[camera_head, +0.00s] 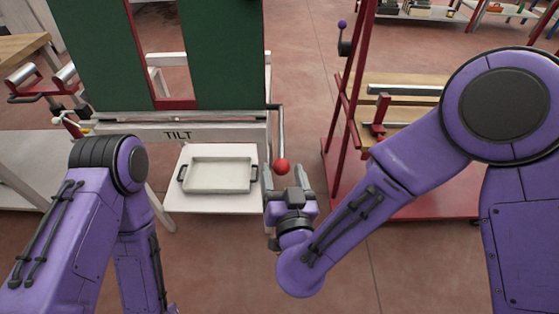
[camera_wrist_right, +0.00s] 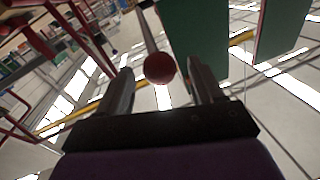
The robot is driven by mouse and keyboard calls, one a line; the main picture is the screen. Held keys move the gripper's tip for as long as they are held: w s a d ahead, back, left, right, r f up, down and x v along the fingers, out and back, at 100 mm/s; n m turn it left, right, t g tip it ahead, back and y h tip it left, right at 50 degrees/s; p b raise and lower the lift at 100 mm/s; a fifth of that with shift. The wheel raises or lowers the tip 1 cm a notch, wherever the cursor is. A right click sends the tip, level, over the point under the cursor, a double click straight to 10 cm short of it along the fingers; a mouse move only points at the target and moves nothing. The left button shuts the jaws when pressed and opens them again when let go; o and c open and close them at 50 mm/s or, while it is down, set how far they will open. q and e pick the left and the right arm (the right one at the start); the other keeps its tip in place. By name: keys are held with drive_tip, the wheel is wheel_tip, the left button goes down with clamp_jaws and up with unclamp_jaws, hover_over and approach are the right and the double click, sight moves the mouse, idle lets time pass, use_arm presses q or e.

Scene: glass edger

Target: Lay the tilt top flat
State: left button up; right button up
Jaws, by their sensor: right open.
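The tilt top (camera_head: 225,60) shows in the head view as upright green panels with a red-edged gap between them, above a white rail (camera_head: 177,134) marked TILT. A grey lever with a red ball knob (camera_head: 282,166) hangs at the rail's right end. My right gripper (camera_head: 285,172) is open, with its fingers pointing at the knob. In the right wrist view the red knob (camera_wrist_right: 160,68) sits between and just beyond the two spread fingertips, with the green panels behind it. My left arm comes in at the left of the head view; its gripper is not visible.
A white tray (camera_head: 217,188) with dark handles lies on a low white shelf (camera_head: 200,206) under the rail. A red rack (camera_head: 335,150) with wooden shelves stands to the right, close to my right arm. Open reddish floor lies in front.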

drive_tip(key=w, duration=0.4)
drive_tip(key=shift+w+a, duration=0.25)
drive_tip(key=shift+a, duration=0.1)
clamp_jaws()
